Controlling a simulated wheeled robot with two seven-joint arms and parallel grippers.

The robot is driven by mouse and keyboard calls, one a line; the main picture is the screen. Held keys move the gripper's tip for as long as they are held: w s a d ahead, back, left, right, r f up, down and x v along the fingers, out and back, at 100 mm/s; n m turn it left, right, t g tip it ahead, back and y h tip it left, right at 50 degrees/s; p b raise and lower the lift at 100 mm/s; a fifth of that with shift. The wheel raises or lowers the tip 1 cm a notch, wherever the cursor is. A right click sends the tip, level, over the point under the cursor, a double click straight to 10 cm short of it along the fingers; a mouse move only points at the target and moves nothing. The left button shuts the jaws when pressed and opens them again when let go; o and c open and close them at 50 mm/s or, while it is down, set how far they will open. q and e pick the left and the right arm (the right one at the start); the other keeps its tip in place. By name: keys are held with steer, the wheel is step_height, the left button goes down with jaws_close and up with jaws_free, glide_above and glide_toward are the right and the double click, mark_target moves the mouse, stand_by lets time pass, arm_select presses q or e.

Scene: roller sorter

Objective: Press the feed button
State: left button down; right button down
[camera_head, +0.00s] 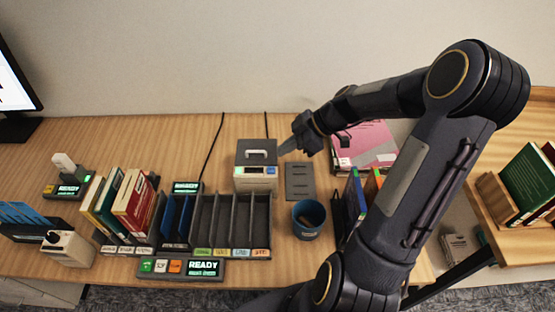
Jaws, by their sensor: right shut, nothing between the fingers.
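A boxy device (256,183) with a dark top, a pale handle and a small lit front panel (257,170) stands at the back middle of the desk. My right gripper (286,148) is shut and empty, just right of the device's top. I cannot tell whether it touches the device. A control bar (208,276) at the desk's front has small green, white and orange buttons (160,266) and a READY display (205,267). The button labels are too small to read, so I cannot tell which one is the feed button. My left gripper is not in view.
A slotted sorter (231,254) stands behind the control bar, with books (133,203) to its left. A dark flat plate (299,181) and a blue cup (309,219) are right of the device. A pink book (364,143) lies behind my right arm.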

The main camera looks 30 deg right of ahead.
mark_target(267, 169)
steer(key=x, duration=0.3)
steer(key=shift+a+f+p, duration=0.2)
steer(key=shift+f+p, duration=0.05)
steer(key=shift+p, duration=0.1)
step_height(267, 169, down, 2)
steer(key=shift+d+f+p, duration=0.15)
steer(key=shift+f+p, duration=0.1)
steer(key=shift+p, duration=0.05)
steer(key=shift+f, duration=0.6)
